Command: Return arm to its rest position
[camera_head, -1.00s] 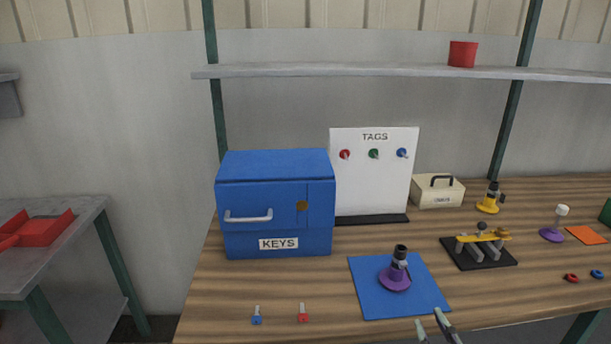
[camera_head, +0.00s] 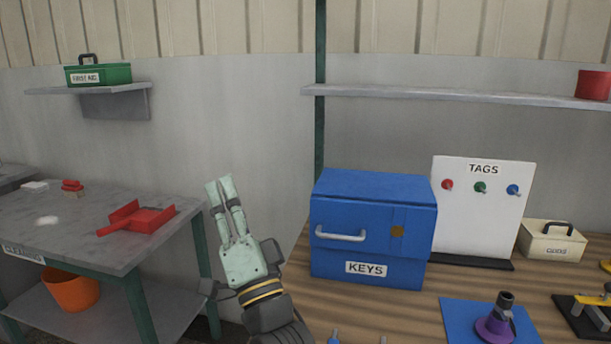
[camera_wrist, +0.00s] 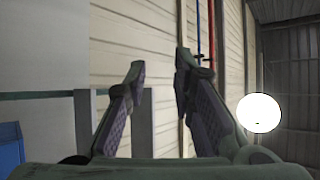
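My gripper (camera_head: 218,186) is raised in the head view, left of the blue KEYS cabinet (camera_head: 372,228), in front of the grey wall. Its fingers point up. In the wrist view, my gripper (camera_wrist: 160,66) has its two fingers apart with nothing between them. Beyond them are the pale ribbed wall, a blue and a red line, and a bright round lamp (camera_wrist: 258,113). The rest of my arm is mostly below the picture.
A grey table (camera_head: 75,240) with a red dustpan (camera_head: 138,217) stands at left. An orange bucket (camera_head: 70,289) is on its lower shelf. The wooden bench (camera_head: 440,285) holds a TAGS board (camera_head: 482,210) and a purple-based item (camera_head: 496,322) on a blue mat.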

